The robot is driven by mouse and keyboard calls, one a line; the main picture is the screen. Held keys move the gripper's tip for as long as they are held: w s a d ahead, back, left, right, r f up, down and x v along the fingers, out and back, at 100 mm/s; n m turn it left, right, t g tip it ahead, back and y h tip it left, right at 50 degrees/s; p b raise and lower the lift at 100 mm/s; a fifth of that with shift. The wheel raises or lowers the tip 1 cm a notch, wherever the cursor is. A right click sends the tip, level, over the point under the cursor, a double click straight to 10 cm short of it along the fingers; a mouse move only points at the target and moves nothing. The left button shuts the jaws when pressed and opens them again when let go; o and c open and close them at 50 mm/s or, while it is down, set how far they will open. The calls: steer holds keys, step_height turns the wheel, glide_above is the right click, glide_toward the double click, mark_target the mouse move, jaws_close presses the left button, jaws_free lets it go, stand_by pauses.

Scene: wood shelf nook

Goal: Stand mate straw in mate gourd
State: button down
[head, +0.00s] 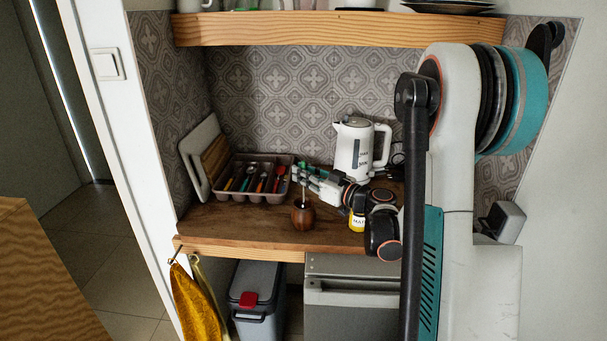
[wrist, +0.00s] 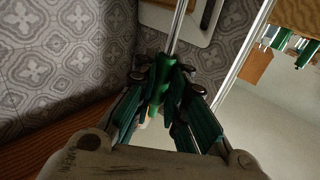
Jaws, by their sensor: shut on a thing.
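The mate gourd (head: 303,217) is a round brown wooden cup standing upright on the wood counter, near its front. My gripper (head: 298,173) reaches in from the right, just above the gourd. In the wrist view my gripper (wrist: 164,88) is shut on the mate straw (wrist: 178,24), a thin silvery metal rod. In the head view a thin, nearly upright length of the straw (head: 304,194) shows between my gripper and the gourd's mouth. I cannot tell whether its lower end is inside the gourd or just above it. The gourd is hidden in the wrist view.
A cutlery tray (head: 223,190) stands behind left, with boards (head: 203,155) leaning beside it. A white kettle (head: 353,148) stands behind right. A yellow-labelled jar (head: 357,222) stands right of the gourd, close under my arm. A shelf (head: 330,29) runs above. The counter left of the gourd is clear.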

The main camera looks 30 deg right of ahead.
steer(key=shift+f, duration=0.35)
steer(key=c, duration=1.5)
jaws_free()
steer(key=shift+c, duration=0.2)
steer(key=v, duration=1.2)
steer(key=shift+a, duration=0.1)
